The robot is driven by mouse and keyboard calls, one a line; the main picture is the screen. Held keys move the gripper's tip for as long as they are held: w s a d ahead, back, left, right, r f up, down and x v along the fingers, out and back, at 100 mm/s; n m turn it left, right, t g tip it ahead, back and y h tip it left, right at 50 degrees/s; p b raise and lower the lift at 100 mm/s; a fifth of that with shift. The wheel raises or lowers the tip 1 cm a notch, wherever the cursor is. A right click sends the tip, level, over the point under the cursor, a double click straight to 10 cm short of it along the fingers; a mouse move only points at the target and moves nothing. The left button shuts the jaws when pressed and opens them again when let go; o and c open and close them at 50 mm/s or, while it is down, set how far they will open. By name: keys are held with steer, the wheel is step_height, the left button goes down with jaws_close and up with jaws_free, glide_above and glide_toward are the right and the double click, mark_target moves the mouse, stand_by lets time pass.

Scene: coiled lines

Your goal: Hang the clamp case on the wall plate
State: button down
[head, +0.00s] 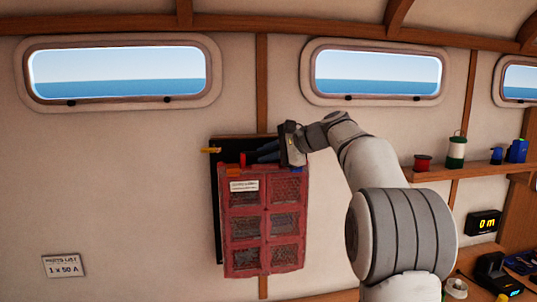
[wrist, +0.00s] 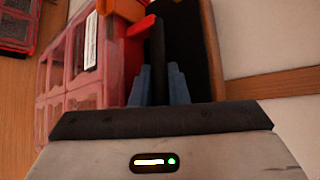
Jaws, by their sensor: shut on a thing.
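The clamp case (head: 262,225) is a red case with a clear-fronted grid of compartments and a white label. It is upright in front of the dark wall plate (head: 215,205), whose left and top edges show behind it. My gripper (head: 256,154) is at the case's top edge, its blue fingers closed on a dark bar of the case, likely its handle. In the wrist view the fingers (wrist: 159,82) straddle that bar, with the case (wrist: 72,75) to the left and the dark plate (wrist: 188,45) beyond. I cannot tell whether the case touches the plate.
A shelf (head: 460,172) with spools stands to the right of my arm.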

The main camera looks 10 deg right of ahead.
steer(key=shift+w+r+p, duration=0.3)
steer(key=shift+w+p, duration=0.6)
steer(key=shift+p, duration=0.05)
stand_by(0.9)
steer(key=shift+f+b, duration=0.95)
steer(key=shift+f, duration=0.5)
stand_by(0.9)
steer(key=shift+r+p, duration=0.35)
steer(key=shift+r+p, duration=0.5)
steer(key=shift+r, duration=0.9)
